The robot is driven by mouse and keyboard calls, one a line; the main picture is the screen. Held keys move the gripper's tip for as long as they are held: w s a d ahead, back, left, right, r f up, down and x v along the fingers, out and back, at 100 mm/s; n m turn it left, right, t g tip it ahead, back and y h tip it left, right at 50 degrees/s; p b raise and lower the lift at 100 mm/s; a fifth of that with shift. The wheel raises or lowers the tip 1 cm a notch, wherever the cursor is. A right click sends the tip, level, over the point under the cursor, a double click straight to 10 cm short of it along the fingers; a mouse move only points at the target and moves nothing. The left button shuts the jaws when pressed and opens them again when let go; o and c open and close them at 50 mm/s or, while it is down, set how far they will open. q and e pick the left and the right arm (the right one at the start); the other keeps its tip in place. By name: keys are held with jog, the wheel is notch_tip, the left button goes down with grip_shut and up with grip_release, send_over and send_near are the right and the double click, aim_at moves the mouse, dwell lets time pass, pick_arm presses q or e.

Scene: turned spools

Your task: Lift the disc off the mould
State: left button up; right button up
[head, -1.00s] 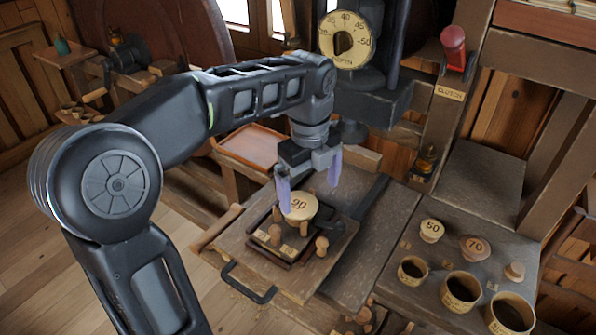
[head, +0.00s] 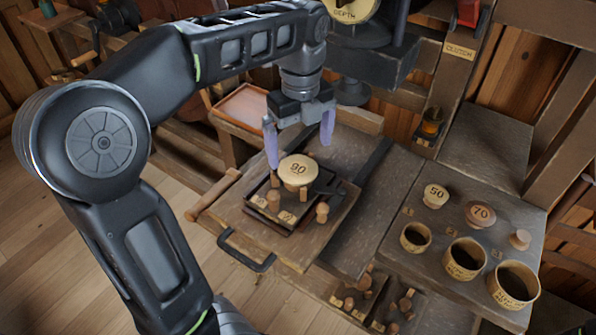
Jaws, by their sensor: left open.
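A round pale wooden disc (head: 298,171) marked 90 sits on the mould (head: 334,213), a dark square block with several wooden pegs, on a wooden board with a black handle. My left gripper (head: 298,152) is open, pointing down, with its two purple fingers apart. In the picture, one finger is at the disc's upper left and the other is beyond its upper right. The fingers look close above or beside the disc; whether they touch it I cannot tell. The disc hides the middle of the mould. My right gripper is not in view.
On the right bench stand discs marked 50 (head: 435,196) and 70 (head: 480,215), a small knob and several round cups (head: 465,259). Wooden pegs lie in a compartmented tray (head: 375,300) at the front. A dark press with a depth dial stands behind.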

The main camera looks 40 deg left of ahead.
aim_at(299, 170)
pick_arm(q)
notch_tip(299, 170, down, 4)
jog(key=shift+a+f+p, duration=0.1)
jog(key=shift+f+p, duration=0.05)
jog(key=shift+p, duration=0.4)
jog(key=shift+f, duration=0.4)
jog(key=shift+f, duration=0.25)
dwell(0.4)
jog(key=shift+c, duration=0.4)
